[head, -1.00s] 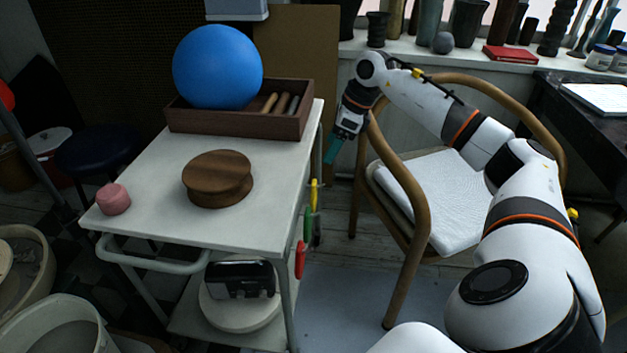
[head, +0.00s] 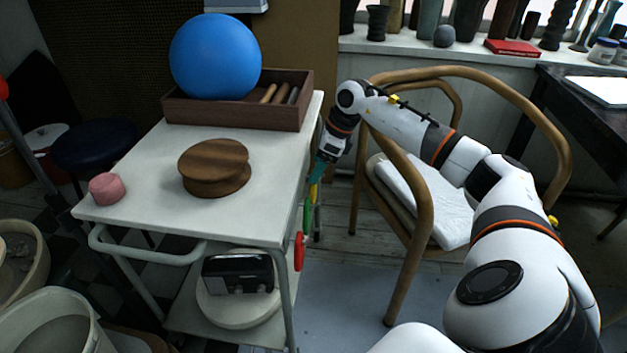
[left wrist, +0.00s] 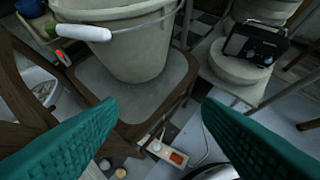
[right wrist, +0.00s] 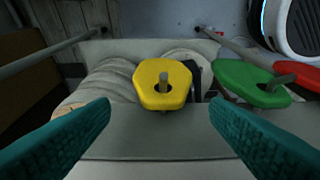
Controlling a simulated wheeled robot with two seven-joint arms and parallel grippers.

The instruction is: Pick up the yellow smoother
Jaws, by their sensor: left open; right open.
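The yellow smoother (right wrist: 150,97) hangs on a peg at the side of the white cart, centred in the right wrist view. It is a rounded flat piece with a hole around the peg. My right gripper (right wrist: 180,125) is open, its teal fingers to either side of the smoother and apart from it. In the head view my right gripper (head: 317,172) is at the cart's right side, and the smoother is mostly hidden there.
A green smoother (right wrist: 240,92) and a red smoother (right wrist: 300,110) hang beside the yellow one. A chair (head: 405,250) stands close to my right arm.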

